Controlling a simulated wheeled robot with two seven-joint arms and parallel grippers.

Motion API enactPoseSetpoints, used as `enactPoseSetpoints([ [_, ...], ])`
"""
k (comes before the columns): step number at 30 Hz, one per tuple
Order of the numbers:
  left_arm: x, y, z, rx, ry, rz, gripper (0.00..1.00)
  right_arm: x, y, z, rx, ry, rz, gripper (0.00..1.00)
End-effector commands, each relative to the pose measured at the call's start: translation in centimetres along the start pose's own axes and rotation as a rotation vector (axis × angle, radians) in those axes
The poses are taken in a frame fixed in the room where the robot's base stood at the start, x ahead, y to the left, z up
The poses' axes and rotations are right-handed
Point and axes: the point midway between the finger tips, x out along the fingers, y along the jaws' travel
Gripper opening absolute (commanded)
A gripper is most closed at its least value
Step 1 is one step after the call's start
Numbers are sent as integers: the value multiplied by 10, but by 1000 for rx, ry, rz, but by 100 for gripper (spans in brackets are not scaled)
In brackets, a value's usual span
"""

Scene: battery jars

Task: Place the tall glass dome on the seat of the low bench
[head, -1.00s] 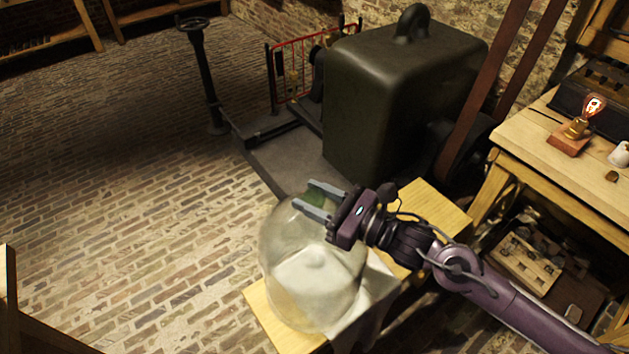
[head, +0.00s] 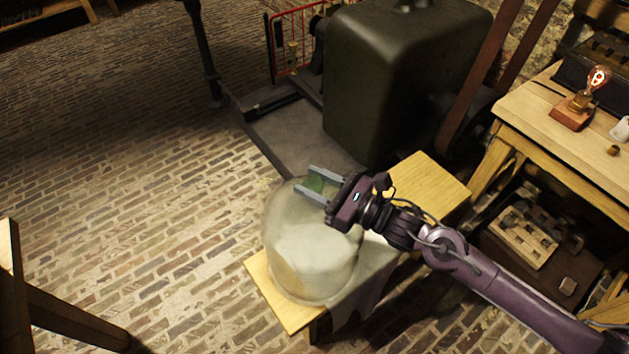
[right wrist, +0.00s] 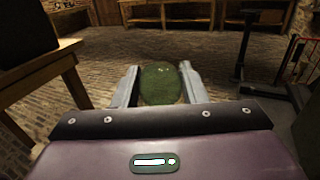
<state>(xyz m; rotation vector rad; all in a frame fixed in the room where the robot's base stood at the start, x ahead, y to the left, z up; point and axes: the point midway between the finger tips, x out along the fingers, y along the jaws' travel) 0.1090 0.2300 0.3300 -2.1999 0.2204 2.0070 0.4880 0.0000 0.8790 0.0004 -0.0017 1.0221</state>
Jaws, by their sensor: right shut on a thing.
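The tall glass dome (head: 310,250) is clear and upright over the near end of the low wooden bench (head: 430,182) in the head view. Its green knob (head: 316,184) is on top, and also shows in the right wrist view (right wrist: 160,84). My right gripper (head: 318,184) is shut on this knob, with one finger on each side. The dome's lower rim appears at or very close to the bench seat; I cannot tell whether it touches. My left gripper is not in view.
A pale cloth (head: 362,290) lies on the bench and hangs over its side, partly seen through the glass. A large dark green machine (head: 400,80) stands behind the bench. A wooden table (head: 545,130) with a lit bulb (head: 596,80) is at the right. Brick floor is clear at left.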

Motion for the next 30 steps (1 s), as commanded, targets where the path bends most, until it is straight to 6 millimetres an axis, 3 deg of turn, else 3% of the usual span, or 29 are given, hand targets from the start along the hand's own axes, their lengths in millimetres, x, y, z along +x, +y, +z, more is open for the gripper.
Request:
enactPoseSetpoints([
  [20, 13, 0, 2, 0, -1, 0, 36, -1, 1, -12, 2, 4, 0, 0],
  [21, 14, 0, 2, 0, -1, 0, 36, -3, 2, -22, 10, 26, 1, 44],
  [25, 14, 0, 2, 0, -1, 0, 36, -2, 1, -19, 7, 19, 0, 60],
  [30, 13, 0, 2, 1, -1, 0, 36, -1, 1, -15, 5, 11, 0, 60],
])
